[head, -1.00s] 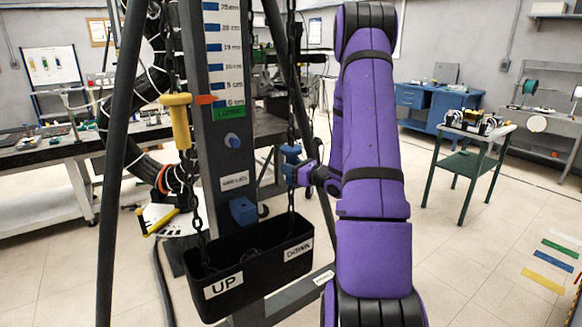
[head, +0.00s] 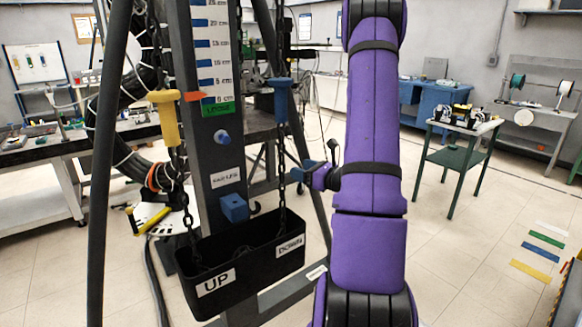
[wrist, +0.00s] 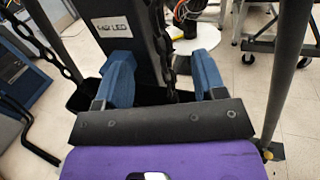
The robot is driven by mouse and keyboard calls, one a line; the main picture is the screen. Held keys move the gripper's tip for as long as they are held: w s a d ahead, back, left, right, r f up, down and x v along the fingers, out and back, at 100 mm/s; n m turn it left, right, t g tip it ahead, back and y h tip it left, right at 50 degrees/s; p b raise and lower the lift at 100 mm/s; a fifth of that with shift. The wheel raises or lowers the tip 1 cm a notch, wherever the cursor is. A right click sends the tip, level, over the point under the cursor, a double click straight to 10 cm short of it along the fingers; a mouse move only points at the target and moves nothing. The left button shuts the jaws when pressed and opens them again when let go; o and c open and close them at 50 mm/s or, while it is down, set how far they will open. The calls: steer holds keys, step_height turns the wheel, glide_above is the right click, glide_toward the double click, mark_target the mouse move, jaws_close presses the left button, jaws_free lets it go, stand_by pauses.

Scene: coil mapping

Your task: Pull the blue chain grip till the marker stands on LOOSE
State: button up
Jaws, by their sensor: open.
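The blue chain grip (head: 281,92) hangs upright on its chain in the head view, well above my gripper. My gripper (head: 301,172) is open and holds nothing, beside the chain below that grip. In the wrist view a length of chain (wrist: 169,76) shows between the open fingers of my gripper (wrist: 163,64); I cannot tell whether they touch it. The orange marker (head: 197,96) points at the bottom of the scale, near 0 cm, just above the green LOOSE label (head: 218,109). The blue grip is not visible in the wrist view.
A yellow grip (head: 166,115) hangs on the left chain. A black bin (head: 245,262) labelled UP and DOWN sits under both chains. A blue block (head: 234,208) juts from the post. Dark stand legs (head: 112,150) flank the post.

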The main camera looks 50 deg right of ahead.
steer(key=shift+s+d, duration=0.1)
steer(key=shift+s, duration=1.15)
steer(key=a+r+n+g+y, duration=0.35)
steer(key=a+n, duration=0.25)
steer(key=a, duration=0.3)
steer(key=a+r+n+g+y, duration=0.35)
steer(key=a+n, duration=0.25)
steer(key=a, duration=0.4)
steer(key=a+r+n+g+y, duration=0.3)
steer(key=a+r+n+g, duration=0.25)
steer(key=a, duration=0.35)
steer(key=s+a+r+n+h, duration=0.3)
steer(key=s+a+n+h, duration=0.1)
steer(key=s+n, duration=0.3)
steer(key=s+a+r+n+h, duration=0.4)
steer(key=s+n+h, duration=0.3)
steer(key=n, duration=0.3)
steer(key=shift+s+n, duration=0.25)
steer(key=shift+n, duration=0.1)
